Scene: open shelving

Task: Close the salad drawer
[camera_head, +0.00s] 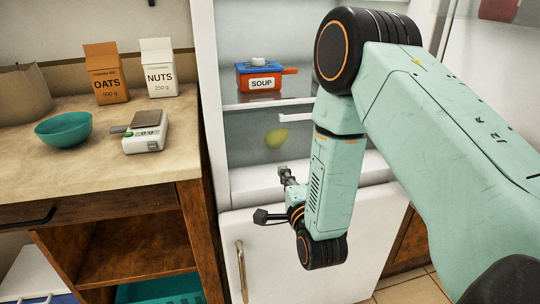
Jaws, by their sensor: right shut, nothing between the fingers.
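The refrigerator's upper compartment stands open in the head view. A white band, which looks like the salad drawer's front (247,187), lies at the bottom of this compartment. How far the drawer stands out is hard to tell. A yellow-green fruit (277,138) shows just above and behind the band. My right gripper (285,172) is in front of the band, small and dark, with its fingers shut and empty. I cannot tell whether it touches the band. My right arm hides the band's right part. My left gripper is not in view.
An orange and blue soup pot (263,78) sits on the fridge shelf above. Below is a closed white door (270,258) with a vertical handle (241,272). At left, a counter (75,165) holds a teal bowl (63,129), a scale (146,132), oats (106,73) and nuts (158,68).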

